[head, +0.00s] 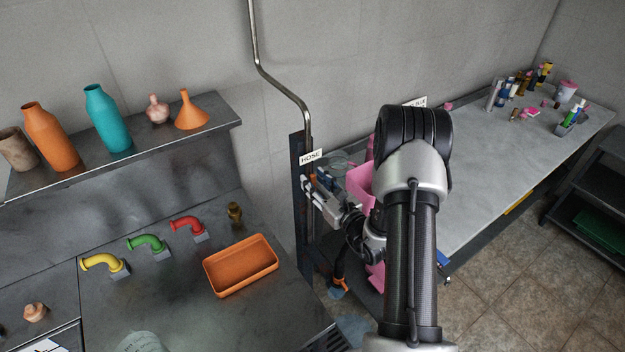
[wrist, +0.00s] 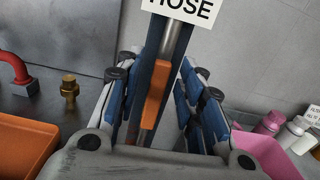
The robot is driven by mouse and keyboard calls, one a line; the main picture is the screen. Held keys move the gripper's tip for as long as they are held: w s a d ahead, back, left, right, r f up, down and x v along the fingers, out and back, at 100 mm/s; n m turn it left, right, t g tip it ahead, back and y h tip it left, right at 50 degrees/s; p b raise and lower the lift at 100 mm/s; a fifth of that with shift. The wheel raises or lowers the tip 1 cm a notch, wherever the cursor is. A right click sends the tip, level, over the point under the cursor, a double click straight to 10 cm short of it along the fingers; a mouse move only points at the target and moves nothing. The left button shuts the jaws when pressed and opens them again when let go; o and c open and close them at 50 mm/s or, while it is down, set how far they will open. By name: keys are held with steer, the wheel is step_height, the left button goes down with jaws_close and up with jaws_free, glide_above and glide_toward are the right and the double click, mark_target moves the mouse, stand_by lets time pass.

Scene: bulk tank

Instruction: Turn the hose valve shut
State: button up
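The hose valve's orange lever (wrist: 155,95) shows in the wrist view, below the HOSE sign (wrist: 195,8). It lies roughly in line with the grey metal pipe (wrist: 176,42) on a dark upright post. My gripper (wrist: 158,66) is open, with its blue-padded fingers on either side of the lever and pipe. Gaps show between the pads and the lever; I cannot tell how deep it sits between them. In the head view my gripper (head: 314,184) is at the post just under the HOSE sign (head: 311,157), and mostly hides the valve.
On the left bench are an orange tray (head: 241,266), a brass fitting (head: 235,212) and a red pipe elbow (head: 188,226). A pink container (head: 360,182) stands right of the post. A hose end with an orange part (head: 338,288) hangs below. The long right table's (head: 480,185) middle is clear.

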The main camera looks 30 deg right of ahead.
steer(key=shift+w, duration=0.9)
jaws_close()
